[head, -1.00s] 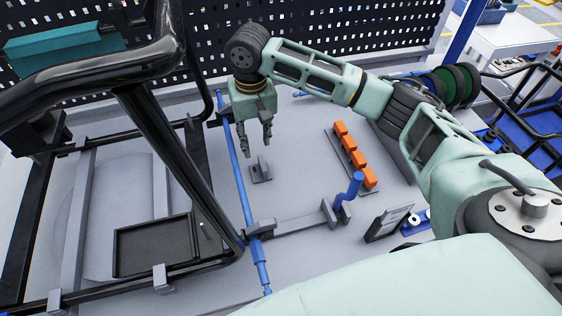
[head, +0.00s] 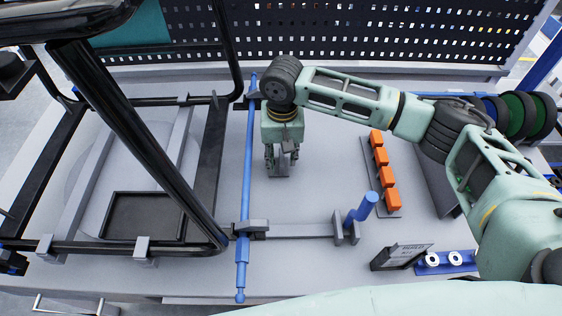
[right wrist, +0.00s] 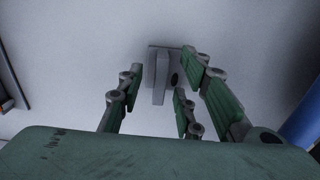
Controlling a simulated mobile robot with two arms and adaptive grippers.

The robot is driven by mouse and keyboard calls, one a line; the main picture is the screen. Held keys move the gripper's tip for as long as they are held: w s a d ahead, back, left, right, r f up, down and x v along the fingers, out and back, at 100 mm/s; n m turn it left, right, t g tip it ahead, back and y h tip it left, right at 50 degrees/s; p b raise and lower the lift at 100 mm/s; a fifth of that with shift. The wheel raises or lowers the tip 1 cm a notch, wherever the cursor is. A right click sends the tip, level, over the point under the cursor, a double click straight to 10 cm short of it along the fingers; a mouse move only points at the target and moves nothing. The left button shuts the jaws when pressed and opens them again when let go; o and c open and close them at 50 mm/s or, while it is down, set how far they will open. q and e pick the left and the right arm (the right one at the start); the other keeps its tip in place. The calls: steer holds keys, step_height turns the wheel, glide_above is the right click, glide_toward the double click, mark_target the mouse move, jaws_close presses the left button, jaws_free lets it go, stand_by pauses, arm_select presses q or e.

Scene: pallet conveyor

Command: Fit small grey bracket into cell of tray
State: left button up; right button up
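The small grey bracket (head: 279,172), a flat base with an upright plate, stands on the grey table below my right gripper (head: 282,158). In the right wrist view the bracket (right wrist: 161,78) shows between and beyond the fingertips of the right gripper (right wrist: 163,85), which are spread apart with a gap on each side. I cannot see any contact with it. A shallow black tray (head: 146,215) lies to the left, inside the black tube frame, and looks empty. I cannot make out separate cells in it. My left gripper is not in view.
A blue rod (head: 246,170) runs between the bracket and the tube frame (head: 140,135). Orange blocks (head: 384,173) stand in a row to the right. A grey clamp bar with a blue handle (head: 362,207) lies in front. Table around the bracket is clear.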

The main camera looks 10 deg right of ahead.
steer(key=shift+f, duration=0.2)
jaws_close()
steer(key=shift+r, duration=0.15)
stand_by(0.4)
